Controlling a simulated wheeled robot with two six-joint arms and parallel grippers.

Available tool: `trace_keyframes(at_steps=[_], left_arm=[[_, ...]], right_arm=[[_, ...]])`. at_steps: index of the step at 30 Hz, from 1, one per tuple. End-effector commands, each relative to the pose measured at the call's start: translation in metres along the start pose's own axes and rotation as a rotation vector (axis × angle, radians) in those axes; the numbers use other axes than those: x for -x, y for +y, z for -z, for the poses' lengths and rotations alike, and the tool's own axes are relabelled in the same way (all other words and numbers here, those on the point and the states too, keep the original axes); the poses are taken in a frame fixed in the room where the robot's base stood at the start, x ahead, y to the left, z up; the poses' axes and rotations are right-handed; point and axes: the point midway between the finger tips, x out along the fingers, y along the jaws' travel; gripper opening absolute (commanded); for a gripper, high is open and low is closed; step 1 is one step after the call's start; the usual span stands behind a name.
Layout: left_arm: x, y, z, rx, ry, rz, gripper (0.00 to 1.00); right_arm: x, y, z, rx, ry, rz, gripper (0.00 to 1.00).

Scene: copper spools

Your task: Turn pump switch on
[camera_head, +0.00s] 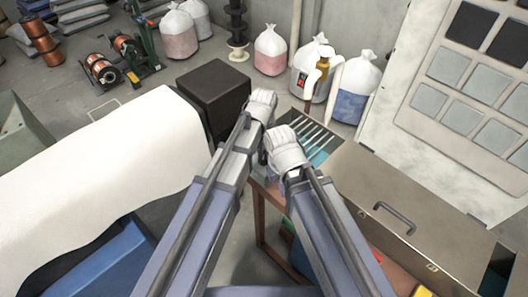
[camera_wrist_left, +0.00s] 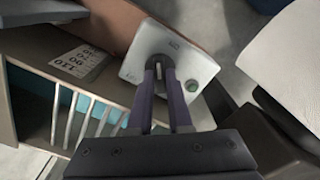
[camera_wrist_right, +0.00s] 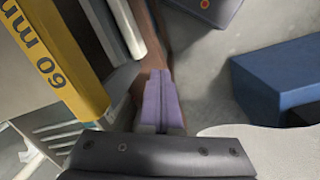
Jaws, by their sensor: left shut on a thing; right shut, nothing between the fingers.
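A pale grey switch plate (camera_wrist_left: 142,61) with rounded corners shows in the left wrist view. It has a dark round switch (camera_wrist_left: 164,57) in its middle and a green round spot (camera_wrist_left: 191,86) near one corner. My left gripper (camera_wrist_left: 160,70) has its purple fingers at the dark switch and is shut on it; the fingertips cover part of it. In the head view my left gripper (camera_head: 262,104) hides the plate. My right gripper (camera_wrist_right: 158,82) is shut and empty, away from the plate, over the floor and a brown post.
A slatted rack (camera_head: 312,135) stands beside the grippers, and a black box (camera_head: 216,86) stands to their left. A metal case (camera_head: 372,188) with a handle is at the right. A yellow block (camera_wrist_right: 50,55) and a blue box (camera_wrist_right: 275,80) show in the right wrist view.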

Motion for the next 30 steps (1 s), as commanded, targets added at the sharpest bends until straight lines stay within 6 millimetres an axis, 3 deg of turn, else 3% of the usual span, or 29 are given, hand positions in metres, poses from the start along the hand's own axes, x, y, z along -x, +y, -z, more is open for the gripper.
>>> trace_keyframes(at_steps=[15, 30], left_arm=[[-0.0001, 0.0000, -0.0002, -0.436, 0.000, 0.000, 0.00], [-0.0001, 0.0000, -0.0002, -0.620, 0.000, 0.000, 0.00]], right_arm=[[-0.0001, 0.0000, 0.0000, 0.000, 0.000, 0.000, 0.00], [-0.0001, 0.0000, 0.0000, 0.000, 0.000, 0.000, 0.00]])
